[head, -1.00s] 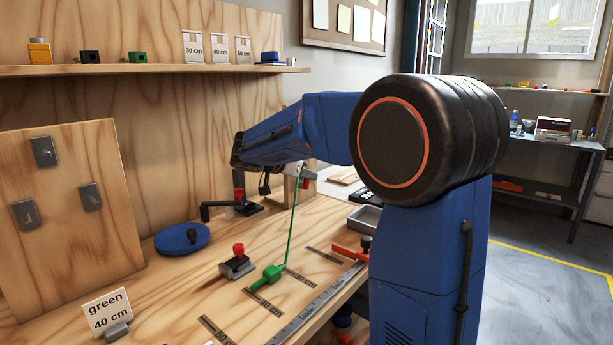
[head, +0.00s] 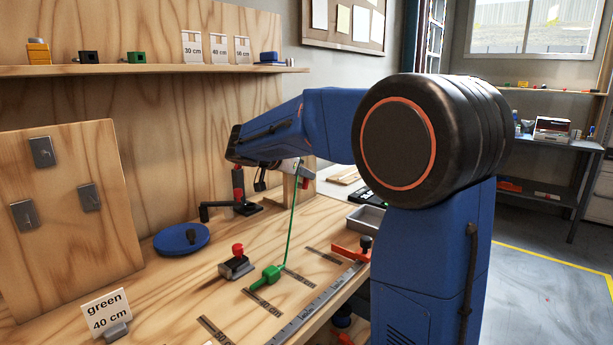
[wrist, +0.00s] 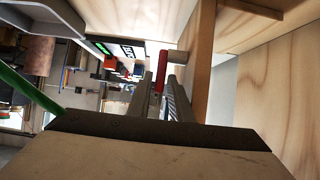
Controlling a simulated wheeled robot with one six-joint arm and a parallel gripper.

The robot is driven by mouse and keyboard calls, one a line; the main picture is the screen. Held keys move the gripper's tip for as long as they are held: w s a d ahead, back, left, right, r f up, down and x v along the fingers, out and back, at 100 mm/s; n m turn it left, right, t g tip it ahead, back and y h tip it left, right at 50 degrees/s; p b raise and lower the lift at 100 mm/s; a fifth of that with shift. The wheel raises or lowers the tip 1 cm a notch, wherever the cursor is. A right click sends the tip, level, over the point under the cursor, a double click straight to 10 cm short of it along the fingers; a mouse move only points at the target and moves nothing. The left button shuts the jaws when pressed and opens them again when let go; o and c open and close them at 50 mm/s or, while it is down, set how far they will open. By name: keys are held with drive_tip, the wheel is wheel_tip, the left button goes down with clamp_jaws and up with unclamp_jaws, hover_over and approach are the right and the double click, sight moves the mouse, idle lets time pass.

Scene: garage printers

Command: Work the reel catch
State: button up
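A red catch lever (wrist: 160,70) on a light metal pin shows in the wrist view, beside a wooden post (wrist: 203,50). My gripper (wrist: 160,84) has its two grey fingers apart, one on each side of the lever; contact cannot be told. In the head view my forearm hides most of the gripper and the reel, and part of the wooden post (head: 306,190) shows behind it. A green cord (head: 293,225) runs down from there to a green block (head: 271,273) on the bench. It also crosses the wrist view's left edge (wrist: 25,100).
A black crank with a red part (head: 239,192), a blue disc (head: 181,239), a red-knobbed clamp (head: 237,262) and a "green 40 cm" card (head: 107,313) stand on the bench. A grey tray (head: 367,219) and a ruler (head: 318,305) lie towards the right.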

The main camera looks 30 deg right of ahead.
drive_tip(key=v, duration=1.5)
drive_tip(key=shift+a, duration=0.35)
drive_tip(key=shift+h, duration=0.8)
drive_tip(key=x, duration=0.5)
drive_tip(key=f+x, duration=0.1)
drive_tip(key=x, duration=1.1)
drive_tip(key=shift+w+a+f, duration=0.1)
drive_tip(key=shift+a+f, duration=0.25)
drive_tip(key=shift+f, duration=0.05)
clamp_jaws()
